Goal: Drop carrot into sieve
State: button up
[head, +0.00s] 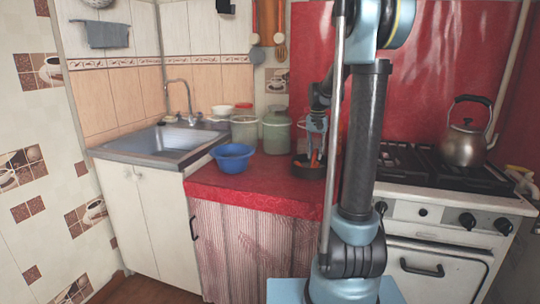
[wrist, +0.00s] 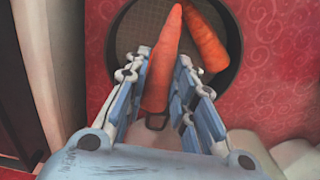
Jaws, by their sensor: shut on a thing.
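My gripper (wrist: 163,62) is shut on an orange carrot (wrist: 161,72), which lies lengthwise between its two blue fingers in the wrist view. A second carrot (wrist: 204,36) lies in a dark round pan-like vessel (wrist: 235,70) under the held one. In the head view my gripper (head: 316,135) points down over this dark vessel (head: 308,173), with orange showing at its tips. I cannot tell whether the held carrot touches the vessel. A blue bowl (head: 232,158) stands left of it; its inside shows no carrot. Which of the two is the sieve is not clear.
Glass jars (head: 276,132) stand behind on the red oilcloth counter (head: 262,183). The sink (head: 165,142) is at the left. The stove with a kettle (head: 465,145) is at the right. Some counter in front of the jars is clear.

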aim_at(315, 152)
jog(key=shift+s+f, duration=0.1)
jog(key=shift+f, duration=0.65)
jog(key=o, duration=1.1)
notch_tip(315, 152, up, 12)
